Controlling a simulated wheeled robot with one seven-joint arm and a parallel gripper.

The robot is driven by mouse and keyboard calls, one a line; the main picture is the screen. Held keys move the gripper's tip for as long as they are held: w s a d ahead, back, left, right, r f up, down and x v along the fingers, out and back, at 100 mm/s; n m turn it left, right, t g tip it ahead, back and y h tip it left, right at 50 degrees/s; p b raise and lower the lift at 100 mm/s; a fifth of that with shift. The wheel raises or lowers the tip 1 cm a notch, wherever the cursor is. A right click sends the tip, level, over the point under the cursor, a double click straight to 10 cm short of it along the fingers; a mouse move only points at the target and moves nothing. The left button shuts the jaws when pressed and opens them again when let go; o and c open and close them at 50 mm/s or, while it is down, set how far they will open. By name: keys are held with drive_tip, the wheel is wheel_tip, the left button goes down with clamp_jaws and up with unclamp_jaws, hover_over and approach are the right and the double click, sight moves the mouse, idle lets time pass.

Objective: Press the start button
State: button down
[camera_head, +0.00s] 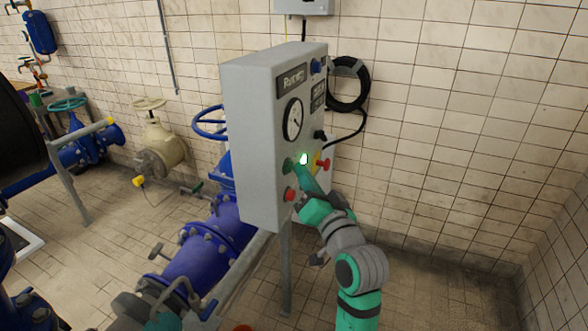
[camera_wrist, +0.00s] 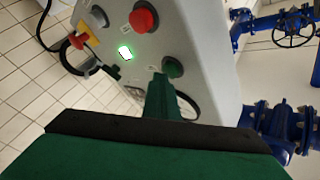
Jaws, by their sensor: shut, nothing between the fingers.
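The grey control box (camera_head: 262,140) stands on a post, with its button panel facing right in the head view. The green start button (camera_head: 288,164) is at the panel's left edge; in the wrist view it is a dark green round knob (camera_wrist: 173,67). My gripper (camera_head: 301,174) is shut and empty, its green fingers reaching up to the panel beside the green button. In the wrist view the fingertips (camera_wrist: 160,77) are just left of the button; I cannot tell whether they touch it. A lamp (camera_head: 303,159) near the fingertips glows green-white.
A red button (camera_head: 290,194) sits below the green one. A red knob on yellow (camera_head: 322,164) is at the panel's right. A gauge (camera_head: 292,119) and a black switch (camera_head: 320,135) are above. Blue pipework (camera_head: 200,252) runs behind the box. Tiled floor at right is clear.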

drive_tip(key=s+d, duration=0.2)
drive_tip(key=d, duration=0.3)
drive_tip(key=shift+d, duration=0.4)
idle(0.7)
drive_tip(key=s+f+m+h, duration=0.25)
drive_tip(key=s+f, duration=0.25)
drive_tip(key=f, duration=0.5)
drive_tip(key=s+a+f+m+h, duration=0.1)
drive_tip(key=s+f+h, duration=0.3)
drive_tip(key=f, duration=0.6)
drive_tip(key=s+f+m+h, duration=0.1)
drive_tip(key=s+f, duration=0.5)
drive_tip(key=f, duration=0.4)
drive_tip(key=s+a+f+n+g, duration=0.1)
drive_tip(key=s+f+n, duration=0.2)
drive_tip(key=s, duration=1.2)
drive_tip(key=s+f+n+g+h, duration=0.1)
drive_tip(key=s+f+n, duration=0.1)
drive_tip(key=s, duration=1.3)
drive_tip(key=shift+s+a+f+n, duration=0.35)
drive_tip(key=shift+f+n, duration=0.05)
drive_tip(key=shift+n, duration=0.35)
